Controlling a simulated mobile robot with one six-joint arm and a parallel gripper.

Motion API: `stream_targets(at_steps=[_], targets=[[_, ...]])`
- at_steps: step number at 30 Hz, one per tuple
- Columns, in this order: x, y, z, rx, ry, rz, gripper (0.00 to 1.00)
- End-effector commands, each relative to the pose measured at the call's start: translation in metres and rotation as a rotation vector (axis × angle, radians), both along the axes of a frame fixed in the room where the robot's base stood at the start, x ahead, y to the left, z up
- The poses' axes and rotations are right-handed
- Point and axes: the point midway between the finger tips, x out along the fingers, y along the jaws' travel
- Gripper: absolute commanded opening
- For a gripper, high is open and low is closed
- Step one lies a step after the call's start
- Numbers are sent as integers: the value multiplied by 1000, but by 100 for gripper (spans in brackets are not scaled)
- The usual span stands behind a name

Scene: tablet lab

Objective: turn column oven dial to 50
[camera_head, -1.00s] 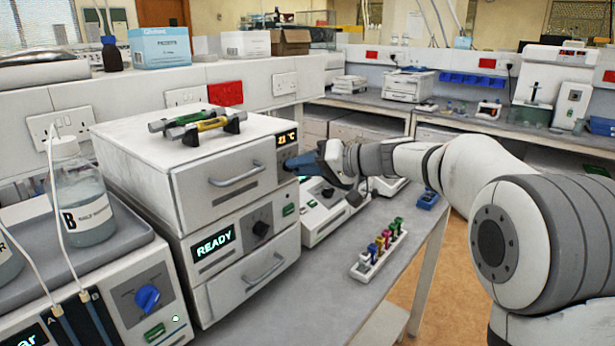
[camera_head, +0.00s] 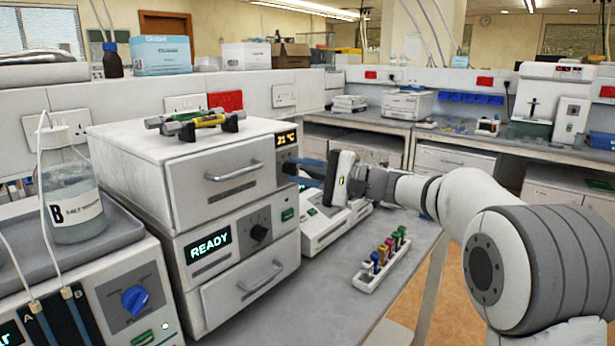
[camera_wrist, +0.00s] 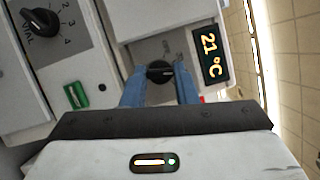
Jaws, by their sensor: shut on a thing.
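The column oven (camera_head: 235,172) is the upper white unit with a drawer handle, on the left of the bench in the head view. Its lit display (camera_head: 286,139) reads 21 °C, and the same reading shows in the wrist view (camera_wrist: 209,55). The small black column oven dial (camera_wrist: 159,70) is beside the display in the wrist view, with scale marks partly hidden around it. My gripper (camera_wrist: 161,82) is shut on the dial, one blue finger on each side.
Below is a unit with a READY screen (camera_head: 211,244) and a black vial knob (camera_wrist: 40,22). A glass bottle (camera_head: 70,200) is left.

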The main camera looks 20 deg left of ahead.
Motion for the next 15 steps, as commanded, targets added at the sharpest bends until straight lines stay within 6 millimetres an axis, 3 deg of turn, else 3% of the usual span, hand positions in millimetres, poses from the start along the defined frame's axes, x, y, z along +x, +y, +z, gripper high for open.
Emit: stream_targets(at_steps=[15], targets=[[-3, 2, -2, 187, 444, 5, 3]])
